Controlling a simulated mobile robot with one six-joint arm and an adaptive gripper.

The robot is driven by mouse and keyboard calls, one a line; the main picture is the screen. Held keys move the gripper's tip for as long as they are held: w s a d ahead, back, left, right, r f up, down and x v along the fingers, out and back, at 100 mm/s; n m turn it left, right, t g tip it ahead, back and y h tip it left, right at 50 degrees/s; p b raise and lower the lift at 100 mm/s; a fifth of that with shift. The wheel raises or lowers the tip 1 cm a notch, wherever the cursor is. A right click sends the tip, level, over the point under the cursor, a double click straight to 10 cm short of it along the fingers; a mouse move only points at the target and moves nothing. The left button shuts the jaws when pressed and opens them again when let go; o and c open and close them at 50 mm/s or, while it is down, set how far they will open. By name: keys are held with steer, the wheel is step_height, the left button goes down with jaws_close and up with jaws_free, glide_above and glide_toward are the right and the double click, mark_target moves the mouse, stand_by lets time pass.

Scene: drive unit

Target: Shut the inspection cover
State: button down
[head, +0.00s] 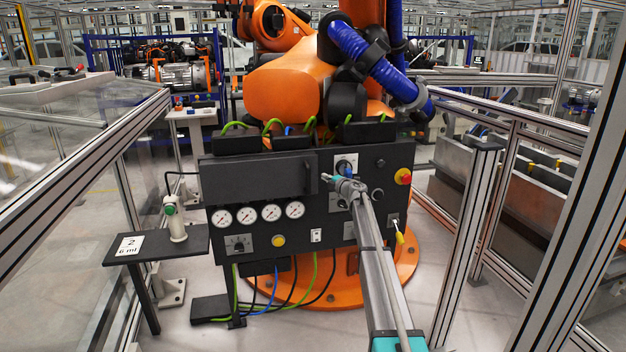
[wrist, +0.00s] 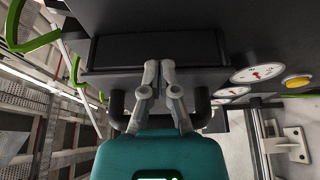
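The inspection cover (head: 255,177) is the wide dark box front at the upper left of the drive unit's panel, above the gauges. Its black handle (head: 312,175) stands upright at the cover's right end. In the wrist view two black handle posts (wrist: 117,105) flank my gripper (wrist: 159,66); the stretch between them is hidden. My gripper's fingertips are close together with a thin gap, and I see nothing held between them. In the head view my gripper (head: 325,178) is just right of the handle; contact is unclear. I cannot tell how far the cover stands open.
A row of gauges (head: 258,213) sits below the cover. A red emergency stop (head: 403,176) and a yellow-handled switch (head: 399,231) are on the panel's right. A side shelf (head: 150,249) holds a white bottle (head: 174,220). Fence posts (head: 470,225) stand at right.

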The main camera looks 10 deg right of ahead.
steer(key=d, duration=0.1)
steer(key=s+d, duration=0.2)
steer(key=shift+s+d+r, duration=0.2)
steer(key=shift+s+r, duration=0.05)
steer(key=shift+a, duration=0.1)
steer(key=s+a+f+m+g+h, duration=0.1)
steer(key=s+f+m+g+h, duration=0.25)
steer(key=s+m+h, duration=0.6)
steer(key=s+a+f+m+g+h, duration=0.15)
steer(key=s+f+m+h, duration=0.3)
steer(key=s+m, duration=1)
steer(key=s+a+f+g+y, duration=0.2)
steer(key=s+a+f+g, duration=0.25)
steer(key=s, duration=0.75)
steer(key=s+a+f+n+g+y, duration=0.1)
steer(key=s+a+f+g+y, duration=0.15)
steer(key=s+a, duration=0.65)
steer(key=s+a+f+g+y, duration=0.2)
steer(key=s+f+g, duration=0.2)
steer(key=s, duration=1.1)
step_height(320, 180, up, 22)
steer(key=p, duration=2.2)
steer(key=shift+s+a+r, duration=0.2)
steer(key=shift+a+r, duration=0.05)
